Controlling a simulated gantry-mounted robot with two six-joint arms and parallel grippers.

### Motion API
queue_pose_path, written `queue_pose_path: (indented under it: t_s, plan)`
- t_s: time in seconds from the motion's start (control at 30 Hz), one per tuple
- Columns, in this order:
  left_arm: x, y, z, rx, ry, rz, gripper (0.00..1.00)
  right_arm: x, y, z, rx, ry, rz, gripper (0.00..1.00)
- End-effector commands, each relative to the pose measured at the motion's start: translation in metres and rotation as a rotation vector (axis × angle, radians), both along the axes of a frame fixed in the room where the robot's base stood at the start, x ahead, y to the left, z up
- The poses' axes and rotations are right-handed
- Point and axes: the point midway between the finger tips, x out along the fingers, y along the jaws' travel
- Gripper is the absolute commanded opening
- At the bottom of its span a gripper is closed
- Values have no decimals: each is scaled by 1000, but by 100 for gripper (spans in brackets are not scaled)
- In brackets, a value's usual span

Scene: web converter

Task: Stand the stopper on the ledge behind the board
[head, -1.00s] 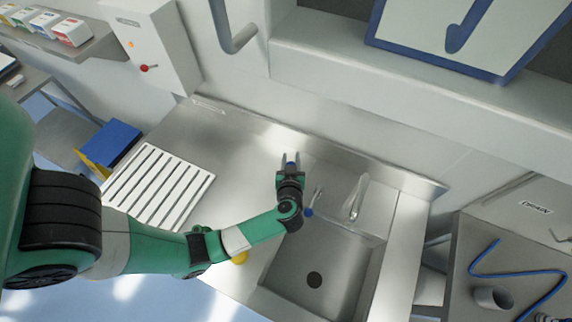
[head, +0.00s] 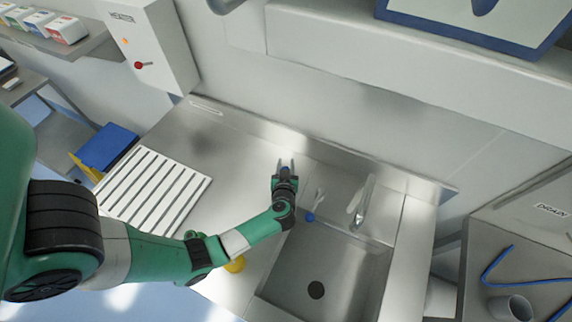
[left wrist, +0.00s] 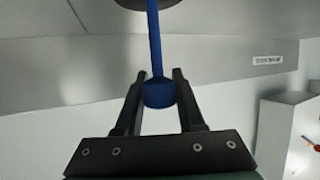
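My left gripper (head: 285,164) is over the steel counter, behind the sink's left rear corner and right of the slotted white board (head: 155,190). In the left wrist view its two fingers (left wrist: 159,78) close on the blue knob of the stopper (left wrist: 159,94). A blue stem runs from the knob to a dark disc, cut off by the top edge of that view. In the head view little of the stopper shows between the fingers. A steel ledge (head: 240,121) with a label runs along the wall behind the slotted board. My right gripper is out of view.
The sink (head: 325,270) has a tap (head: 362,203), and a small blue ball-like thing (head: 310,217) lies at its rear edge. A yellow round thing (head: 235,264) is beside my left forearm. A white box (head: 150,45) with a red knob is on the wall. The counter between board and gripper is clear.

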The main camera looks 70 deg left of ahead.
Motion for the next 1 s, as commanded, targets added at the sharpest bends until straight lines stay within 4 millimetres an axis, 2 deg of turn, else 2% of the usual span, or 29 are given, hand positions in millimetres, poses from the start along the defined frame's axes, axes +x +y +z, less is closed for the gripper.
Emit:
queue_pose_path:
  t_s: [0.03,0.1,0.13,0.47,0.57,0.8,1.0]
  plan:
    - [0,0,0,0,0,0,49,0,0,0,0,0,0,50]
    - [0,0,0,0,0,0,62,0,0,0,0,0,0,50]
    - [0,0,0,0,0,0,65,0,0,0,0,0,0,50]
    - [-1,-2,3,0,0,-1,65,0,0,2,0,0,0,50]
    - [-5,-13,9,1,1,-4,65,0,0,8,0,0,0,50]
    - [-24,-62,32,0,0,-8,65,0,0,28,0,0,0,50]
    - [-39,-94,45,1,0,-4,65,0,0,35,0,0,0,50]
